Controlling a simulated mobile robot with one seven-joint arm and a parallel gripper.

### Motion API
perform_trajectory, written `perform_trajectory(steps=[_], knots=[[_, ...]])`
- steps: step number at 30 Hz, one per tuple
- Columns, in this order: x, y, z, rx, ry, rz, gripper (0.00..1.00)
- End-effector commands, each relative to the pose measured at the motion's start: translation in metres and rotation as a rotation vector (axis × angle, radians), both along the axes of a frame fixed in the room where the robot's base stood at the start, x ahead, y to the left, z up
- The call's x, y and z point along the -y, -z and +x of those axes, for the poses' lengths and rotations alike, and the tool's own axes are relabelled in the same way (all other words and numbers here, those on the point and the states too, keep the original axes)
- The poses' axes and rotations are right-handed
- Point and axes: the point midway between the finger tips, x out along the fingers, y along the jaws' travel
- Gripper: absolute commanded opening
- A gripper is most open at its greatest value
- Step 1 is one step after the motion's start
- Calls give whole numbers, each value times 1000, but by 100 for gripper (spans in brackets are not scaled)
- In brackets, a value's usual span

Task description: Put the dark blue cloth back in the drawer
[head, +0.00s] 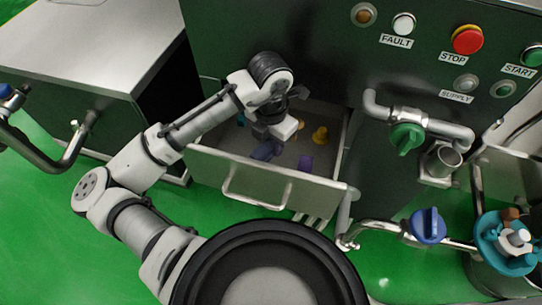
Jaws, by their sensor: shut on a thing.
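A steel drawer (232,167) stands open from the green machine, with a pale handle on its front. My gripper (268,146) points down over the inside of the drawer. It is shut on the dark blue cloth (266,151), which hangs just below the jaws, inside the drawer's outline. I cannot tell whether the cloth touches the drawer floor. The fingertips are largely hidden by the gripper body.
The drawer also holds a yellow object (320,135) and a purple object (305,163). A pipe with a green valve (405,138) and one with a blue valve (428,225) stand to the right. A steel-topped cabinet (90,45) is at left.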

Motion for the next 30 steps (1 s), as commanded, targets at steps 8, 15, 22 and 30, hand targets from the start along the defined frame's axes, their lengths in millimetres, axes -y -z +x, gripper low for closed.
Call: perform_trajectory(steps=[8, 15, 22, 30], knots=[[0, 30, 0, -1, -1, -1, 9], [0, 63, 0, -1, 0, -2, 9], [0, 66, 0, 1, 0, 0, 9], [0, 69, 0, 1, 0, 1, 42]])
